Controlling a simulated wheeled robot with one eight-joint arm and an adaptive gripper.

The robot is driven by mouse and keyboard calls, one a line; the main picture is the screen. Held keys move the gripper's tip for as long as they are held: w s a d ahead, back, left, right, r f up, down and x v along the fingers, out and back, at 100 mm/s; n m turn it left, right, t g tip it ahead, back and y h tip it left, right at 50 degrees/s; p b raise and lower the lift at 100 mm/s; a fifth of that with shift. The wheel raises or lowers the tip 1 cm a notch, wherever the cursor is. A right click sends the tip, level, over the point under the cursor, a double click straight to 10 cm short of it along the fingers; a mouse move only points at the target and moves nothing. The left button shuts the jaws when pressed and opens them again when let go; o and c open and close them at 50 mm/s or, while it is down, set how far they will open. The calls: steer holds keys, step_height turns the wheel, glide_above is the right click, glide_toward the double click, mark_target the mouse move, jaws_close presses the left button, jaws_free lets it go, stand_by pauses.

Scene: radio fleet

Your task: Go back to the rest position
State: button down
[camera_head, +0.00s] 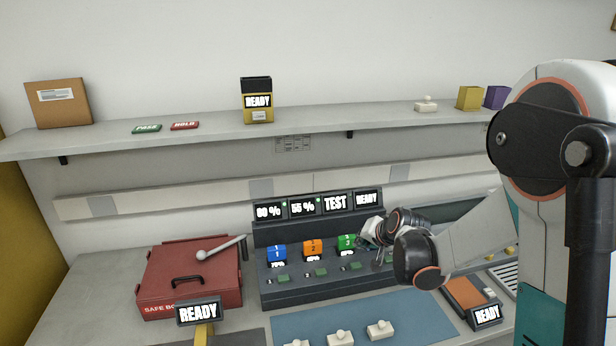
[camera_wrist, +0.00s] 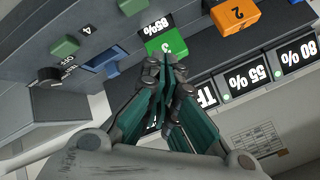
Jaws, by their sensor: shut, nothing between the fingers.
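My gripper (camera_head: 378,260) is at the right part of the dark charging console (camera_head: 330,283), close to the green block marked 3 (camera_head: 347,243). In the wrist view its dark green fingers (camera_wrist: 168,62) are closed together and empty, with their tips over the green block (camera_wrist: 172,42). I cannot tell whether they touch it. The blue block marked 1 (camera_head: 276,252) and the orange block marked 2 (camera_head: 313,248) sit in slots to the left. The orange block also shows in the wrist view (camera_wrist: 238,14). The displays (camera_head: 319,206) read 80 %, 55 %, TEST and READY.
A red safe box (camera_head: 190,285) with a grey lever stands left of the console. A blue mat (camera_head: 360,322) with several pale pieces lies in front. A shelf (camera_head: 210,138) above holds a cardboard box (camera_head: 58,103) and a READY holder (camera_head: 257,102).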

steer(key=s+a+r+n+g, duration=0.1)
steer(key=s+a+r+n, duration=0.2)
steer(key=s+r, duration=1.1)
steer(key=s+f+n+h, duration=0.1)
steer(key=s+n+h, duration=0.1)
steer(key=s, duration=1.8)
steer(key=shift+s+d+f+n+g+b, duration=0.3)
steer(key=shift+n+g, duration=0.1)
steer(key=shift+n, duration=0.2)
